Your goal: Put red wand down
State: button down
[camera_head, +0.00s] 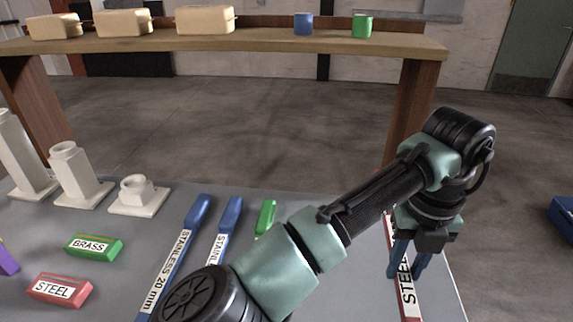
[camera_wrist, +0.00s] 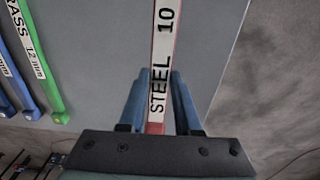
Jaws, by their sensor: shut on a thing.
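The red wand (camera_head: 410,300) has a white label reading "STEEL" and lies along the right side of the grey table (camera_head: 345,290). In the wrist view its label (camera_wrist: 163,45) reads "STEEL 10", and the wand runs away from my gripper between the fingers. My gripper (camera_head: 405,272) points down at the wand, with its blue fingers on either side. In the wrist view the fingers (camera_wrist: 158,100) are shut on the wand. I cannot tell whether the wand touches the tabletop.
Blue wands (camera_head: 178,255) and a green wand (camera_head: 265,217) lie left of my arm. A green BRASS block (camera_head: 94,246), a red STEEL block (camera_head: 59,290) and white stands (camera_head: 78,178) are further left. A wooden shelf (camera_head: 270,42) stands behind. The table's right edge is close to the wand.

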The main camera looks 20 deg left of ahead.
aim_at(387, 310)
jog(key=shift+s, duration=0.1)
notch_tip(387, 310, down, 10)
jog(key=shift+r, duration=0.1)
dwell(0.4)
jog(key=shift+b, duration=0.3)
jog(key=c, duration=0.6)
grip_release()
notch_tip(387, 310, up, 12)
jog(key=shift+p, duration=0.35)
